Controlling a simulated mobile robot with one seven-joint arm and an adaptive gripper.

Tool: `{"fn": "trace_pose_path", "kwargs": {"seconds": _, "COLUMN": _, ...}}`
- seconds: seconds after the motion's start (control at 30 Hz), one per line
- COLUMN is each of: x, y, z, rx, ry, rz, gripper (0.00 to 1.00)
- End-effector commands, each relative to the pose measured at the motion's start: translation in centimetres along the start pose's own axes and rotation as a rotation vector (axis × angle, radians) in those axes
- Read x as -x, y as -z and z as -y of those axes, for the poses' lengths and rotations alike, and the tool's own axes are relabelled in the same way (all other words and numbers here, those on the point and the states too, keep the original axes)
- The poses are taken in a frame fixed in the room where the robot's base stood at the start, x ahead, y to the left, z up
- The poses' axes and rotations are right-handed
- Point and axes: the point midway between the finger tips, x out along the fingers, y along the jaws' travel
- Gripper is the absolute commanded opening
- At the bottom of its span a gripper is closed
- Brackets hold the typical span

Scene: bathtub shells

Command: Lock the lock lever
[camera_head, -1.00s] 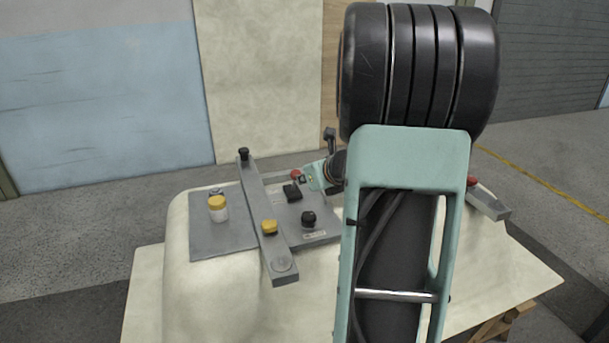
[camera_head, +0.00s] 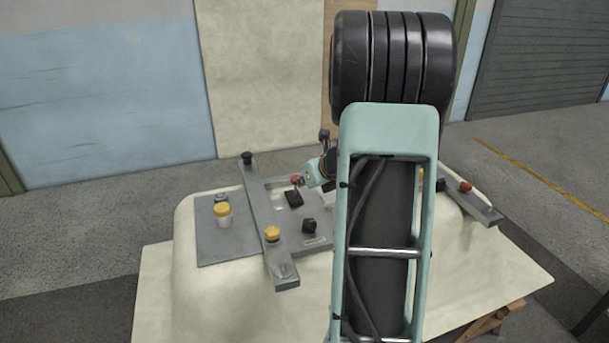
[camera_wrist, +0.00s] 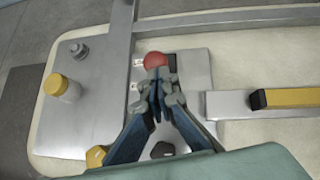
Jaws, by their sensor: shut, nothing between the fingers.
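A red ball knob (camera_head: 296,180) stands on the grey plate at the far side of the panel; it also shows in the wrist view (camera_wrist: 155,60), top centre. It may be the lock lever's end; its stem is hidden. My gripper (camera_head: 301,187) is beside this knob. In the wrist view my gripper (camera_wrist: 156,80) has its fingers together, with the tips right at the near side of the knob. I cannot tell whether they touch it. Nothing shows held. A black block (camera_head: 293,198) sits just near the knob on the plate.
A grey bar (camera_head: 262,205) with a yellow knob (camera_head: 272,233) crosses the plate. A yellow-capped cylinder (camera_head: 223,214) stands left of it. A black knob (camera_head: 309,226) is nearer. Another red knob (camera_head: 466,187) is on the right bar. My arm hides the middle.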

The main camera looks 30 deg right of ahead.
Motion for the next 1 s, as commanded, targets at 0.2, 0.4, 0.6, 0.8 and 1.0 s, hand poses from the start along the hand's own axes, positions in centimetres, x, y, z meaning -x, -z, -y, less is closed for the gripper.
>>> {"fn": "trace_pose_path", "kwargs": {"seconds": 0.2, "x": 0.1, "y": -1.4, "z": 0.1, "rx": -0.007, "ry": -0.011, "rz": -0.075, "gripper": 0.0}}
{"fn": "trace_pose_path", "kwargs": {"seconds": 0.4, "x": -0.3, "y": -2.0, "z": 0.3, "rx": -0.012, "ry": -0.01, "rz": -0.071, "gripper": 0.0}}
{"fn": "trace_pose_path", "kwargs": {"seconds": 0.6, "x": -0.8, "y": -3.0, "z": 0.5, "rx": -0.011, "ry": -0.01, "rz": -0.07, "gripper": 0.0}}
{"fn": "trace_pose_path", "kwargs": {"seconds": 0.8, "x": -1.8, "y": -4.4, "z": 0.8, "rx": -0.008, "ry": -0.01, "rz": -0.07, "gripper": 0.0}}
{"fn": "trace_pose_path", "kwargs": {"seconds": 1.0, "x": -3.0, "y": -5.5, "z": 1.2, "rx": -0.01, "ry": -0.009, "rz": -0.07, "gripper": 0.0}}
